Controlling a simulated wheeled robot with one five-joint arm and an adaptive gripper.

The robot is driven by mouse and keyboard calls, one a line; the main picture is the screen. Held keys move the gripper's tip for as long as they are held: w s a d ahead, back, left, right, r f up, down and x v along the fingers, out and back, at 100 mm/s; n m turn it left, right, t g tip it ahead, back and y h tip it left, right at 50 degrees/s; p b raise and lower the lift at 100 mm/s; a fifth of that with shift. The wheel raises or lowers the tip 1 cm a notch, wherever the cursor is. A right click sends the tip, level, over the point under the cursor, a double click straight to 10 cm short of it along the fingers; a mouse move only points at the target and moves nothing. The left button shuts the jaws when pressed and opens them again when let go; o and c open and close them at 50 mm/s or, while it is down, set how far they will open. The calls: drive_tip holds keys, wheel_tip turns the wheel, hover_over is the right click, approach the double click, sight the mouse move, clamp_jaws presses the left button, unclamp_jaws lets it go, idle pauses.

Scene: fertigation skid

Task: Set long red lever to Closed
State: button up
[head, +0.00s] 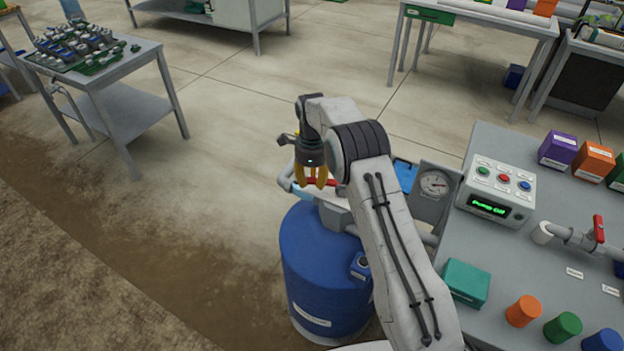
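A red lever (334,183) shows in part just right of my yellow gripper fingers, above the blue barrel. It looks roughly level, and my gripper hides much of it. My gripper (311,181) points down with its fingertips at or just over this lever. I cannot tell whether the fingers touch it or are closed around it. A second red lever (599,228) stands upright on a grey pipe on the bench at right, well away from my gripper. No Closed marking is legible at either lever.
The blue barrel (318,262) stands below my gripper. A round gauge (434,184) and a control box (497,189) reading "Pump Off" are to the right. The grey bench (491,246) holds coloured blocks and cylinders. Open floor lies left of the barrel.

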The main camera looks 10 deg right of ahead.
drive_tip(key=o, duration=0.5)
drive_tip(key=shift+o, duration=0.2)
drive_tip(key=shift+w, duration=0.1)
wheel_tip(320, 180, up, 12)
idle(0.4)
idle(0.4)
